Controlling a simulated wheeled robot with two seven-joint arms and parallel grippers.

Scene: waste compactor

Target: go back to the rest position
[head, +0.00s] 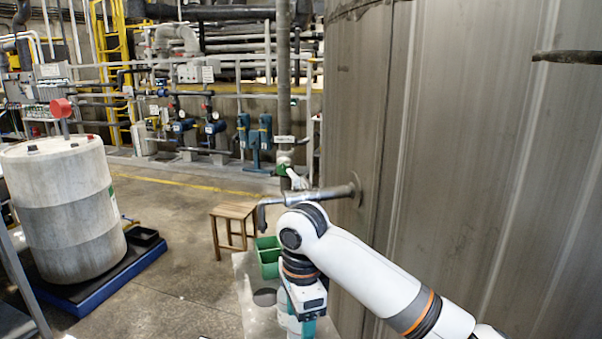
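My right arm comes in from the lower right and bends down over a grey surface. My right gripper (307,326) is at the bottom edge of the head view, pointing down. Only its wrist and some teal parts show, and its fingertips are hidden or cut off, so I cannot tell if it is open or shut. A whitish object (286,320) is just left of it; I cannot tell if they touch. My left gripper is out of view.
A tall metal wall (450,140) fills the right side. A grey bent pipe (320,194) sticks out from it behind my arm. A green bin (268,262) stands on the grey surface (250,290). A wooden stool (232,222) and a large drum (65,205) are further left.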

